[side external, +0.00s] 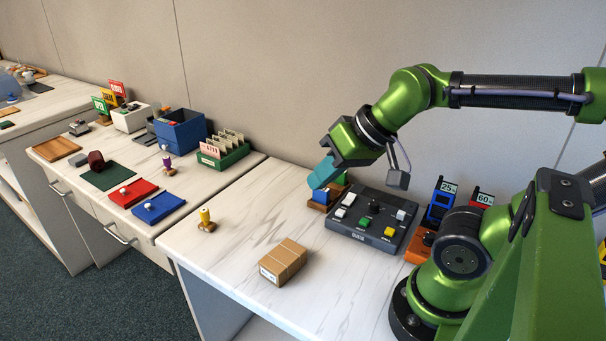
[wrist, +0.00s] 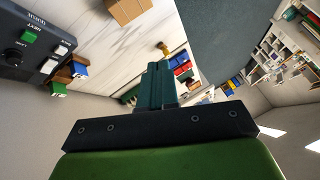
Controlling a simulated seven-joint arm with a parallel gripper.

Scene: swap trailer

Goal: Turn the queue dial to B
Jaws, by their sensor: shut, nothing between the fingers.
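The dark grey console (side external: 345,226) marked QUEUE lies on the white marbled counter. It carries white buttons, a green button (side external: 364,222), a yellow button (side external: 389,232) and a black round dial (side external: 375,207). In the wrist view the console (wrist: 40,45) is at the upper left, with the dial (wrist: 14,56) near the left edge. The dial's pointer and letters are too small to read. My gripper (side external: 319,181) has teal fingers, shut and empty, above and left of the console, apart from the dial. In the wrist view the shut fingers (wrist: 156,80) point toward the counter.
Small blue and green blocks on wooden holders (side external: 320,198) stand just behind the console, below my gripper. A cardboard box (side external: 284,262) and a yellow stamp-like piece (side external: 206,222) stand to the left. Counter between box and console is clear.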

